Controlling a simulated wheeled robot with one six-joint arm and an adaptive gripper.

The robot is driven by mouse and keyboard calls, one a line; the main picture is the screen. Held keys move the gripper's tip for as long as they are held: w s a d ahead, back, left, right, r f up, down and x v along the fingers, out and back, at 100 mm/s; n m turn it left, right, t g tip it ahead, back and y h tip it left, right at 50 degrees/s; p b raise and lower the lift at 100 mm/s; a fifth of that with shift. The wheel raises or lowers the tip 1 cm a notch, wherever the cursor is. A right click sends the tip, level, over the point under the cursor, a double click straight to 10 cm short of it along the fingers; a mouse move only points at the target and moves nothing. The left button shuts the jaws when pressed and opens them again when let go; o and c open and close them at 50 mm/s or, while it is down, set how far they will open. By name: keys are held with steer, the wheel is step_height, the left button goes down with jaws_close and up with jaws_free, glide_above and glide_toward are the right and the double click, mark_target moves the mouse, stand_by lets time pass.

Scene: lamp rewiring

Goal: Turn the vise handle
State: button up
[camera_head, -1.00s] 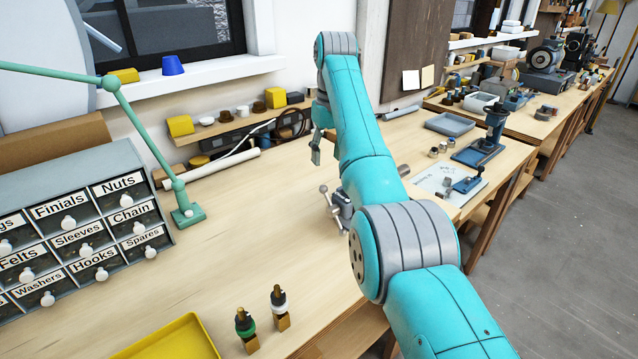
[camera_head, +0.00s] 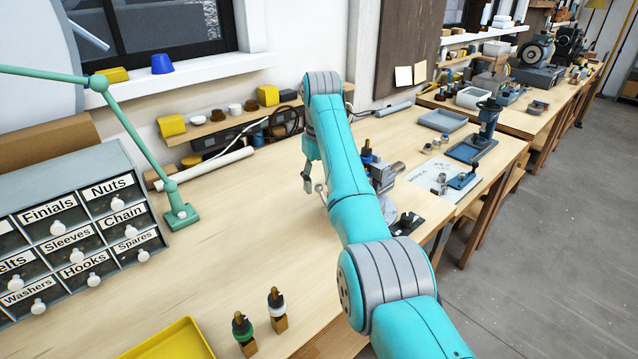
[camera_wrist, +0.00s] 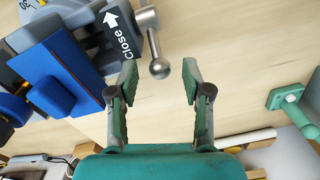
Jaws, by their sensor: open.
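The vise (camera_head: 384,180) stands on the bench, partly hidden behind my arm in the head view. In the wrist view the grey vise body (camera_wrist: 88,28) fills the upper left, with a white arrow and the word "Close". Its metal handle (camera_wrist: 159,68) is a rod ending in a ball. Blue parts (camera_wrist: 60,75) sit at the vise's jaws. My gripper (camera_wrist: 160,74) is open and empty. The handle's ball appears between the two fingertips in the picture; contact cannot be told. In the head view my gripper (camera_head: 308,180) is beside the handle (camera_head: 320,190), low over the bench.
A drawer cabinet (camera_head: 75,215) and a green lamp arm (camera_head: 180,215) stand at left. A yellow tray (camera_head: 172,342) and two small sockets on wooden blocks are in front. A shelf runs along the wall behind. The bench between the cabinet and my gripper is largely clear.

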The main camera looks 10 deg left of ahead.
steer(key=shift+f, duration=0.45)
jaws_close()
